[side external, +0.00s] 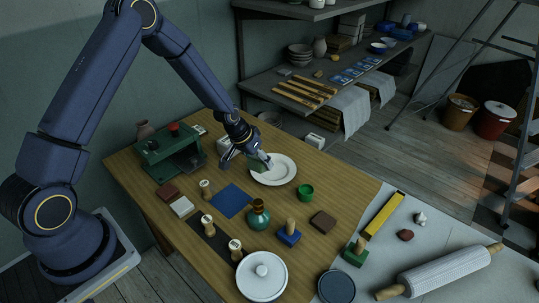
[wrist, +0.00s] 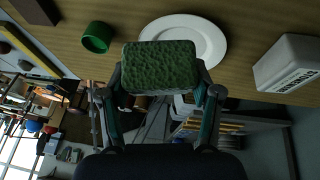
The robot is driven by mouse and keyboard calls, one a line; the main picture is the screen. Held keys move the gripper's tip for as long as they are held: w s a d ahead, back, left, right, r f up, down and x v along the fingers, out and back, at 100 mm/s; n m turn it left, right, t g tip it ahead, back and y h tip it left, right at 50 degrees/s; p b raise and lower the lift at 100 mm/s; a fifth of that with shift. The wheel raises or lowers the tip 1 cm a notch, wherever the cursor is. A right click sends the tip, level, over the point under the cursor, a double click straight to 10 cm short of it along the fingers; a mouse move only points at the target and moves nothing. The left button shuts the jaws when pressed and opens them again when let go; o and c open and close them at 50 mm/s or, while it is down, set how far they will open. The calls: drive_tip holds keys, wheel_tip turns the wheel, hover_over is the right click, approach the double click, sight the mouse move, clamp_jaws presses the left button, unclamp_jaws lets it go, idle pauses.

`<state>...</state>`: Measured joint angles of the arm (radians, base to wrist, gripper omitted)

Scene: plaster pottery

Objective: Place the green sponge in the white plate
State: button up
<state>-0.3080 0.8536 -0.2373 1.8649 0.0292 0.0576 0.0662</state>
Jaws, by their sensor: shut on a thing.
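The green sponge (wrist: 160,67) is held between the two fingers of my gripper (wrist: 158,92) in the wrist view. In the side external view my gripper (side external: 250,160) is low over the left edge of the white plate (side external: 286,173), and the dark green sponge (side external: 257,166) shows partly behind the fingers. The plate is round and appears empty. It also shows in the wrist view (wrist: 213,39), partly hidden behind the sponge. I cannot tell whether the sponge touches the plate.
A green cup (side external: 305,192) stands right of the plate, and a green bottle (side external: 259,214) stands in front. A blue square (side external: 231,201), stamps and a lidded white pot (side external: 262,276) occupy the nearer table. A green press (side external: 171,153) stands at left. A white block (wrist: 288,63) shows in the wrist view.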

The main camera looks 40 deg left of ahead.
sight(250, 157)
drive_tip(key=s+r, duration=0.4)
drive_tip(key=s, duration=0.4)
drive_tip(key=w+t, duration=0.1)
drive_tip(key=w+a+f+t, duration=0.1)
drive_tip(key=w, duration=0.1)
drive_tip(key=w+m+t+y, duration=0.1)
drive_tip(key=w, duration=0.1)
drive_tip(key=shift+a+f, duration=0.25)
drive_tip(key=shift+a, duration=0.1)
drive_tip(key=w+f, duration=0.2)
drive_tip(key=w, duration=0.2)
drive_tip(key=w+f, duration=0.3)
drive_tip(key=w, duration=0.1)
drive_tip(key=w+a+f, duration=0.1)
drive_tip(key=w+f, duration=0.2)
drive_tip(key=w, duration=0.1)
drive_tip(key=shift+f, duration=0.1)
drive_tip(key=shift+w+f, duration=0.45)
drive_tip(key=shift+f, duration=0.1)
drive_tip(key=shift+w+f, duration=0.15)
drive_tip(key=shift+f, duration=1.45)
drive_tip(key=shift+f, duration=0.1)
